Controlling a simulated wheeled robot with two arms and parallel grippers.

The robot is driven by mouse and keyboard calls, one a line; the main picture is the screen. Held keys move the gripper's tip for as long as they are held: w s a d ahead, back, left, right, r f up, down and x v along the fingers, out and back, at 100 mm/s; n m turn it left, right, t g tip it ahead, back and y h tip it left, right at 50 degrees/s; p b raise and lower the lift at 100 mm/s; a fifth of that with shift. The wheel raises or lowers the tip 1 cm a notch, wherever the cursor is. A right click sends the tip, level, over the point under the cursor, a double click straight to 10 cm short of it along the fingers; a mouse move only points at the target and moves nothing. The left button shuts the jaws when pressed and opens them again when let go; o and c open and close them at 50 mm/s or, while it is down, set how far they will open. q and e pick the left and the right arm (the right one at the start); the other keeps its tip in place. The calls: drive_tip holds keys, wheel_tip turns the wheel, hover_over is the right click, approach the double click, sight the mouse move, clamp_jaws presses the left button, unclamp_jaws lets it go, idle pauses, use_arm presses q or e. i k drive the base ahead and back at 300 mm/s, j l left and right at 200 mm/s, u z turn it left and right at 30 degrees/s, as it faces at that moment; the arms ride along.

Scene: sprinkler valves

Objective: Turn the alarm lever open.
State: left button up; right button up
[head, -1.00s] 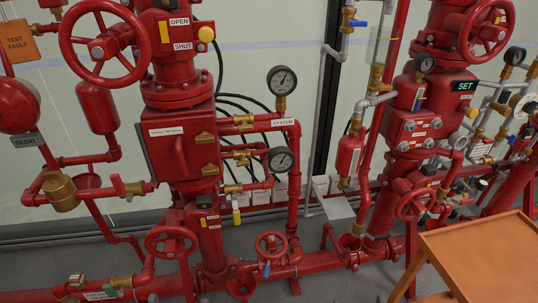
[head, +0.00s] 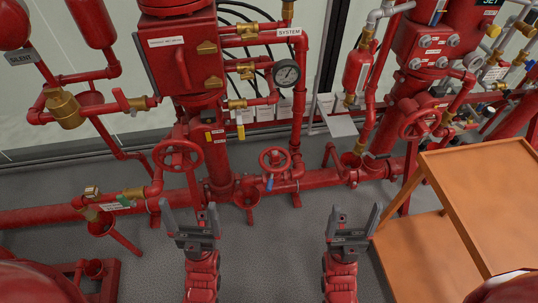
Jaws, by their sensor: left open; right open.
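A red lever handle (head: 121,99) stands upright across the left-hand pipe, beside a brass fitting (head: 138,104). A larger brass valve body (head: 63,107) is on the same pipe further left. I read no alarm label on this lever, so I cannot be sure it is the alarm lever. My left gripper (head: 189,218) is open and empty, fingers pointing up, low in front of the pipework and well below and right of the lever. My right gripper (head: 356,218) is open and empty, further right, near the orange cart. Neither gripper appears to touch anything.
A SILENT plate (head: 20,57) hangs below the red round housing (head: 13,22). A yellow lever (head: 240,131), a blue lever (head: 269,183) and red handwheels (head: 178,156) crowd the centre. An orange cart (head: 493,190) stands at right. Grey floor (head: 270,250) is clear between my grippers.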

sight(118, 92)
drive_tip(key=i+u, duration=0.1)
drive_tip(key=u, duration=0.4)
drive_tip(key=i+j+u, duration=0.1)
drive_tip(key=u, duration=0.4)
drive_tip(key=i+u, duration=0.1)
drive_tip(key=u, duration=0.4)
